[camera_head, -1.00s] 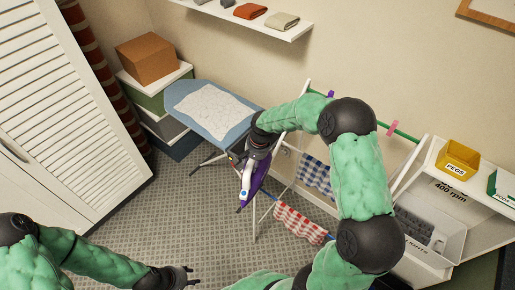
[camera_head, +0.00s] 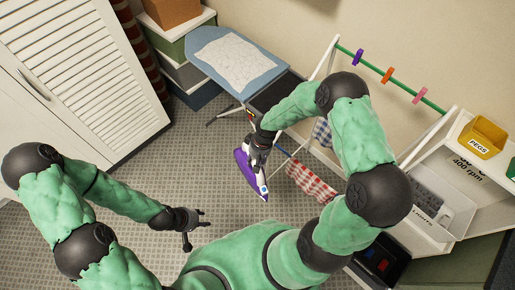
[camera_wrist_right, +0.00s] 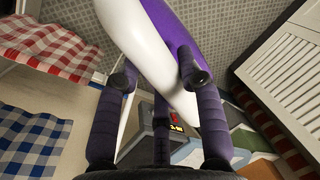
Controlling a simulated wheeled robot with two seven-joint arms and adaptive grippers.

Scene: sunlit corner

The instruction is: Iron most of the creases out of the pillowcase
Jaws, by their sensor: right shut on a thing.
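The white pillowcase (camera_head: 232,62) lies with visible creases on the blue ironing board (camera_head: 226,86) at the top of the head view. My right gripper (camera_head: 257,158) is shut on the purple and white iron (camera_head: 246,174). It holds the iron clear of the board, above the floor on the board's near side. In the right wrist view, the iron (camera_wrist_right: 155,45) fills the space between and beyond the fingers (camera_wrist_right: 157,78). My left gripper (camera_head: 197,229) is open and empty over the floor, well away from the board.
A dark rest (camera_head: 275,93) is at the board's right end, partly behind my right arm. A drying rack (camera_head: 395,78) with pegs and a red checked cloth (camera_head: 310,182) stands right. A louvred door (camera_head: 92,70) is left. Carpet (camera_head: 165,165) between is free.

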